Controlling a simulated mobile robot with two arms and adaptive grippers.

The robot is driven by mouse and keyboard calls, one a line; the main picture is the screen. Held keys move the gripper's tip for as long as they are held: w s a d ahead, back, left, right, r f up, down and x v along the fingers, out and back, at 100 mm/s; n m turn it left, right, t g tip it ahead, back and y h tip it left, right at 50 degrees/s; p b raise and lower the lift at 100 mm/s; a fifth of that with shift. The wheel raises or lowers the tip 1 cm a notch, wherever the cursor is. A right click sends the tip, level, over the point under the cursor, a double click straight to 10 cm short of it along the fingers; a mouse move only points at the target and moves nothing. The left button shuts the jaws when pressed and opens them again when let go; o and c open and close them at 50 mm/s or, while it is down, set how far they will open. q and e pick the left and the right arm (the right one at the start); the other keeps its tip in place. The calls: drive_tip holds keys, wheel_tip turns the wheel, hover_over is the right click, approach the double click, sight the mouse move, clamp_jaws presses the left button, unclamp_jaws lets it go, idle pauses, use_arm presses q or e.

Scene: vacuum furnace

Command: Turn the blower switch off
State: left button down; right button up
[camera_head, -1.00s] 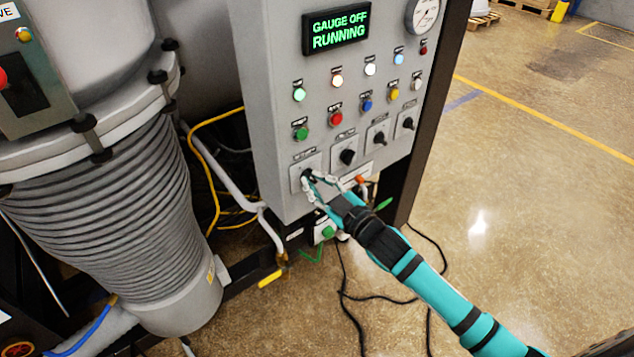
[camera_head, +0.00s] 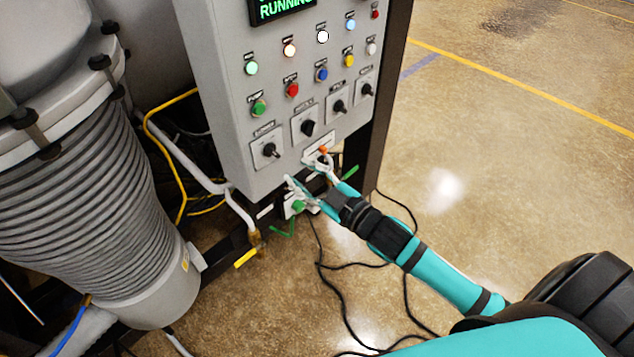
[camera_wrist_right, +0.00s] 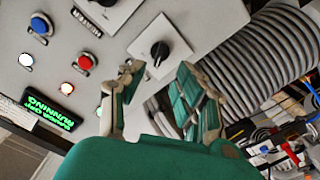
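The grey control panel (camera_head: 228,120) carries a row of black rotary switches; their labels are too small to read, so I cannot tell by name which is the blower switch. The lowest left switch (camera_head: 269,149) sits on its own square plate, uncovered. The others are the second switch (camera_head: 308,127), third switch (camera_head: 338,106) and rightmost switch (camera_head: 367,89). My right gripper (camera_head: 308,172) is open and empty, below and in front of the row. In the right wrist view, a black switch (camera_wrist_right: 160,50) shows beyond the spread fingers, apart from them. My left gripper is not in view.
Buttons and lamps, including a green button (camera_head: 259,108) and red button (camera_head: 292,90), lie above the switches. A display (camera_head: 284,8) reads RUNNING. A ribbed bellows (camera_head: 90,220) stands left. Black cables (camera_head: 335,290) lie on the floor. Floor to the right is clear.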

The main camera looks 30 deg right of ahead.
drive_tip(key=shift+v, duration=2.15)
drive_tip(key=s+d+f+m+g+h, duration=0.2)
drive_tip(key=s+d+f, duration=0.1)
drive_tip(key=f, duration=0.9)
drive_tip(key=s+d+f+m+g+h, duration=0.2)
drive_tip(key=f+g, duration=0.1)
drive_tip(key=f, duration=0.9)
drive_tip(key=s+d+f+m+g+h, duration=0.1)
drive_tip(key=s+d+f+g+h, duration=0.15)
drive_tip(key=f, duration=0.95)
drive_tip(key=s+a+f+m+g+b, duration=0.15)
drive_tip(key=s+f+g, duration=0.25)
drive_tip(key=s+f, duration=1)
drive_tip(key=s+a+f+g, duration=0.2)
drive_tip(key=s+f, duration=0.2)
drive_tip(key=s, duration=0.5)
drive_tip(key=s+a+f+m+g, duration=0.1)
drive_tip(key=s+f, duration=0.3)
drive_tip(key=s, duration=0.5)
drive_tip(key=shift+a+g, duration=0.45)
drive_tip(key=shift+g, duration=0.3)
